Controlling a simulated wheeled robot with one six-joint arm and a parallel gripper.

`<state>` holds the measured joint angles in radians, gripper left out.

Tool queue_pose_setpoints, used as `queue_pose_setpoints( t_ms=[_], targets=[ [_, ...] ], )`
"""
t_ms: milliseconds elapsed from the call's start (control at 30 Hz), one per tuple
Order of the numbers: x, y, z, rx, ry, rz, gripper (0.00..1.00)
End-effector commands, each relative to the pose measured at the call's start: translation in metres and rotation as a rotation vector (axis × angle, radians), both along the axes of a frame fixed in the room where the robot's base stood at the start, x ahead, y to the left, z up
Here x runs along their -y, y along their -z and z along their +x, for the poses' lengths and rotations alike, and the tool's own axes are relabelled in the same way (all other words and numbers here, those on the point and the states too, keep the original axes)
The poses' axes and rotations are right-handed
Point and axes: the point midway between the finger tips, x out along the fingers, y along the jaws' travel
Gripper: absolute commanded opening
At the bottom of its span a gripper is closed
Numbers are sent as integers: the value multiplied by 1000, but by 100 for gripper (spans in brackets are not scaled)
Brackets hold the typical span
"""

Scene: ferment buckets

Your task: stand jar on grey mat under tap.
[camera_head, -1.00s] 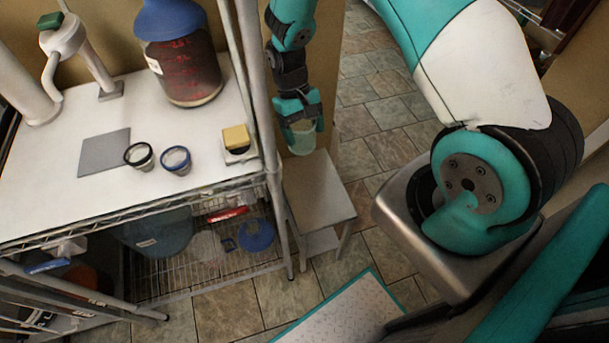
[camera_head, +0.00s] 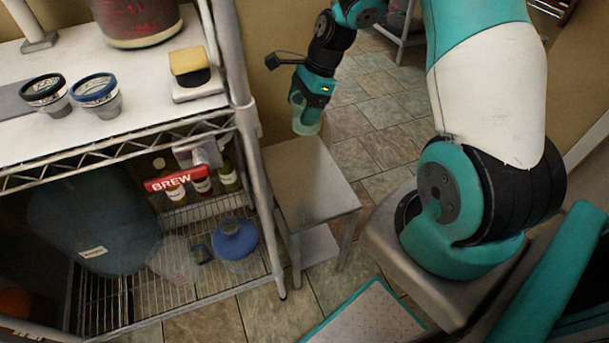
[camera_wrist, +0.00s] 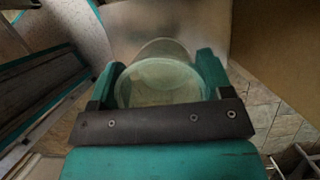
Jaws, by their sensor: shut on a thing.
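My gripper (camera_head: 306,105) is shut on a clear greenish glass jar (camera_head: 306,124). The jar hangs near the far edge of a small metal stool, right of the rack; I cannot tell the gap below it. In the wrist view the jar (camera_wrist: 162,88) sits between the two teal fingers of my gripper (camera_wrist: 160,76), its round rim towards the camera. The grey mat (camera_head: 12,101) lies on the white rack top at the left picture edge, partly cut off. Of the tap, only a stand and foot (camera_head: 39,42) show at top left.
Two small cups, one black-rimmed (camera_head: 46,94) and one blue-rimmed (camera_head: 97,95), stand right of the mat. A yellow-topped block (camera_head: 190,66) and a large red-filled vessel (camera_head: 138,20) are on the rack top. A rack post (camera_head: 243,130) stands between rack top and stool (camera_head: 312,180).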

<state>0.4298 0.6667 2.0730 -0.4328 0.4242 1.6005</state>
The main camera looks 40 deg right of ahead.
Motion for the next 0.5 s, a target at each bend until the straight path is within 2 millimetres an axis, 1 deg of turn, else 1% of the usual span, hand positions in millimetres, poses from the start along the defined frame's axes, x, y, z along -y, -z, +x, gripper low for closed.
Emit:
queue_pose_setpoints(
  t_ms=[33,300,400,500],
  targets=[
    [0,15,-1,-6,0,2,44],
    [-1,92,-1,-7,-3,2,44],
    [-1,116,-1,-5,-3,1,44],
    [0,133,-1,-4,-3,0,44]
  ],
)
